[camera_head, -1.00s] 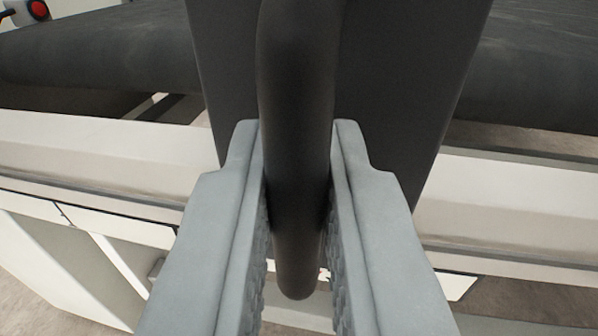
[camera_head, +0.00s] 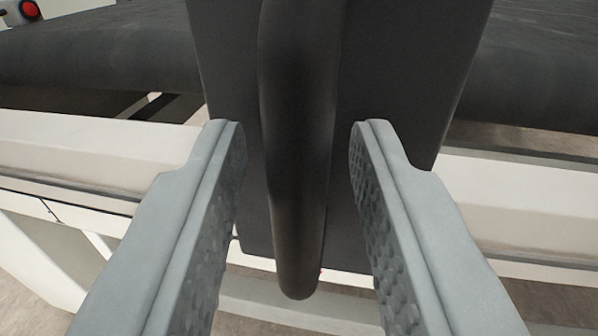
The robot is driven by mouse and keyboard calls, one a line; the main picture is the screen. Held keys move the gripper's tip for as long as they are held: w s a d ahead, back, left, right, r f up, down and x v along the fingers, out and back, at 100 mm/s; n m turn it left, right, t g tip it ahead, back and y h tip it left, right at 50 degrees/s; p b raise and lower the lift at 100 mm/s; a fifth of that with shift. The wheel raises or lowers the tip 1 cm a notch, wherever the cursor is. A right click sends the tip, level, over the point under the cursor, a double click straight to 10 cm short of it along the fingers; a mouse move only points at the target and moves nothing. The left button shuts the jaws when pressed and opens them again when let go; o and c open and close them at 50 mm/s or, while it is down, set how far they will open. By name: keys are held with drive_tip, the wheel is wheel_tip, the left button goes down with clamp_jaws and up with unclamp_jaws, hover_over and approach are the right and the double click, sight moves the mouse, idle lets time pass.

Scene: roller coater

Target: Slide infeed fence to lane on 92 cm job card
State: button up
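The infeed fence shows as a dark grey plate (camera_head: 405,75) with a black bar handle (camera_head: 297,150) standing out from its face, in the middle of the view. My gripper (camera_head: 298,140) is open, with one grey finger on each side of the handle. The handle's lower end hangs free between the fingers. The job card and any lane marks cannot be made out.
A dark conveyor belt (camera_head: 100,50) runs across behind the fence. A white frame rail (camera_head: 90,150) crosses below it on both sides. A red button (camera_head: 29,9) on a pale housing sits at the top left corner. Brown floor shows below.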

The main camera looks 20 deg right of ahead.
drive_tip(key=v, duration=1.7)
drive_tip(key=shift+s, duration=0.2)
drive_tip(key=s+a+r+n+y, duration=0.3)
drive_tip(key=s+a+r+y, duration=0.1)
drive_tip(key=s+a+r, duration=1.4)
drive_tip(key=s+a+r+y, duration=0.1)
drive_tip(key=s+a+r, duration=0.1)
drive_tip(key=s+a, duration=0.3)
drive_tip(key=shift+s+a+n+y, duration=0.4)
drive_tip(key=shift+s, duration=0.7)
drive_tip(key=shift+r, duration=0.1)
drive_tip(key=shift+c, duration=0.4)
